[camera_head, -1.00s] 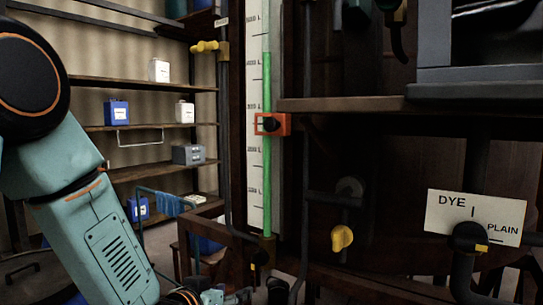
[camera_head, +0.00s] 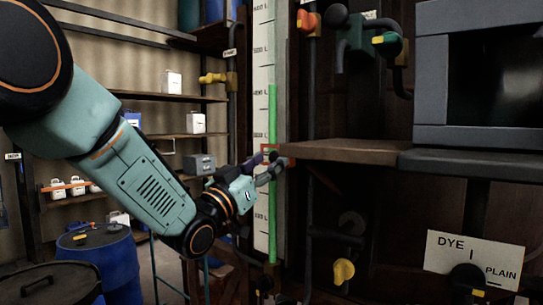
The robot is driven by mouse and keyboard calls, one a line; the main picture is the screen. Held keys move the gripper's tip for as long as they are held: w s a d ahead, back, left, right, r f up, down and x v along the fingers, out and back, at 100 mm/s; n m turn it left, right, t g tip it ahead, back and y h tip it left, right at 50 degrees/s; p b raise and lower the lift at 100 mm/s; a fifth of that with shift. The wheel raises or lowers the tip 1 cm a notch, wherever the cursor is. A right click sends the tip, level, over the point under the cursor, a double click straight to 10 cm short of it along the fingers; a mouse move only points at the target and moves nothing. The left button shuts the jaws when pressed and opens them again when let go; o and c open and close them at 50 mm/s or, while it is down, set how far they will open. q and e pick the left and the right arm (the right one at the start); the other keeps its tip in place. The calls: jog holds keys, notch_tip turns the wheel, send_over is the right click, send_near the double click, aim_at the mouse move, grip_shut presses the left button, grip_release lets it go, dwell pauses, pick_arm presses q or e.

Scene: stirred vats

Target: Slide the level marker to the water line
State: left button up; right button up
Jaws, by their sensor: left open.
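The level gauge is a tall white scale board (camera_head: 261,110) with a clear tube. A green liquid column (camera_head: 272,115) fills the tube's lower part; its top is well above the marker. The level marker (camera_head: 266,148) is a red-orange frame around the scale and tube, mostly hidden behind my gripper. My left gripper (camera_head: 272,163) is open, with its dark fingers at the marker; I cannot tell whether they touch it. My right gripper is not in view.
A brown shelf ledge (camera_head: 345,151) juts out just right of the marker. A yellow-handled valve (camera_head: 216,78) is left of the gauge, another (camera_head: 343,270) is lower right. A DYE/PLAIN sign (camera_head: 472,262) is at right. Blue barrels (camera_head: 105,262) stand lower left.

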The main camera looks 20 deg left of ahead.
pick_arm(q)
jog(key=shift+w+d+r, duration=0.35)
jog(key=shift+d+r, duration=0.1)
jog(key=shift+d, duration=0.15)
jog(key=shift+w, duration=0.15)
jog(key=shift+w+a+f, duration=0.2)
jog(key=shift+w+a, duration=0.1)
jog(key=shift+a, duration=0.05)
jog(key=shift+c, duration=0.3)
jog(key=shift+s+d+r, duration=0.15)
jog(key=shift+s+d, duration=0.1)
jog(key=shift+d, duration=0.05)
jog(key=c, duration=0.6)
jog(key=shift+a, duration=0.2)
jog(key=c, duration=0.3)
jog(key=shift+d, duration=0.1)
grip_shut()
